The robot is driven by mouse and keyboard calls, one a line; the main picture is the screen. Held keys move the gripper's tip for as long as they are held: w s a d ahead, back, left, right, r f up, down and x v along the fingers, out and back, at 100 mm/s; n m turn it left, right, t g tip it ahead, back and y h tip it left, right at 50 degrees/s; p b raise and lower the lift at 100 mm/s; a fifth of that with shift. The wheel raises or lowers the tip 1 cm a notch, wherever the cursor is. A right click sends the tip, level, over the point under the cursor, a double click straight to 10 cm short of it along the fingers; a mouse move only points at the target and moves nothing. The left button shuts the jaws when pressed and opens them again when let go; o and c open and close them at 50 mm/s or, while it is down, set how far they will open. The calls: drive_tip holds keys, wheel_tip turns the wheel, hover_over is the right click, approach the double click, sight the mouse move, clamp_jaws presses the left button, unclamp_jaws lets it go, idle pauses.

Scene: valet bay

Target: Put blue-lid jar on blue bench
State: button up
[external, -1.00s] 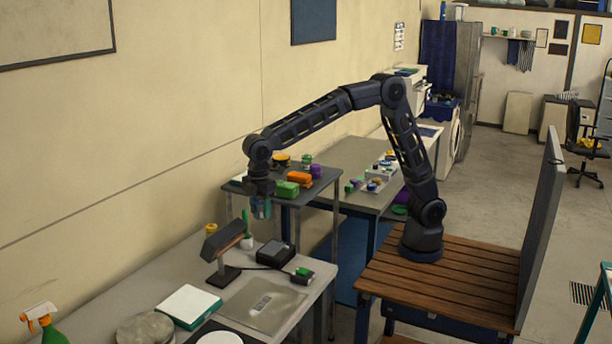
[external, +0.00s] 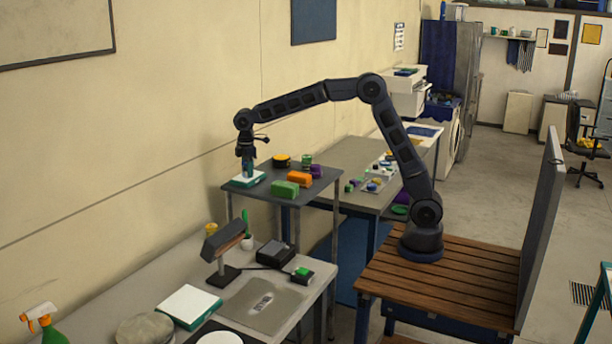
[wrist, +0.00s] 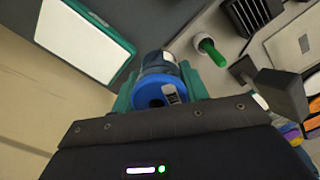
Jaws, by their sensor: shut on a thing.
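My gripper (external: 248,168) is shut on the blue-lid jar (wrist: 150,96). In the wrist view the jar's round blue lid faces the camera, with a teal finger on each side. In the external view the gripper points down over the left end of the small dark-topped table (external: 262,193), in line with a white-and-teal box (external: 247,179). The gap below the jar is hard to judge. A grey-topped bench with blue frame parts (external: 371,240) stands behind that table; I cannot tell for certain that it is the blue bench.
The small table also carries a green block (external: 285,189), an orange block (external: 300,178) and several small things. A tray of small items (external: 372,186) lies on the bench behind.

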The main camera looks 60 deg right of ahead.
drive_tip(key=w+d, duration=0.2)
drive_tip(key=d, duration=0.3)
drive_tip(key=w+d+m, duration=0.1)
drive_tip(key=w+d, duration=0.1)
drive_tip(key=d, duration=0.3)
drive_tip(key=w+d+m, duration=0.1)
drive_tip(key=w+d, duration=0.1)
drive_tip(key=d, duration=0.9)
drive_tip(key=w+d+m, duration=0.1)
drive_tip(key=d, duration=0.5)
drive_tip(key=w+d+m, duration=0.1)
drive_tip(key=d, duration=0.4)
drive_tip(key=shift+d, duration=0.3)
drive_tip(key=s+d+m, duration=0.2)
drive_tip(key=s+d, duration=0.1)
drive_tip(key=d, duration=1.4)
drive_tip(key=s+d+m, duration=0.3)
drive_tip(key=s+d, duration=0.1)
drive_tip(key=d, duration=1.2)
drive_tip(key=shift+n, duration=0.3)
wheel_tip(320, 180, down, 22)
drive_tip(key=shift+w+d+f, duration=0.1)
drive_tip(key=shift+f, duration=2.65)
drive_tip(key=shift+f, duration=0.1)
drive_tip(key=o, duration=1)
drive_tip(key=shift+c, duration=0.2)
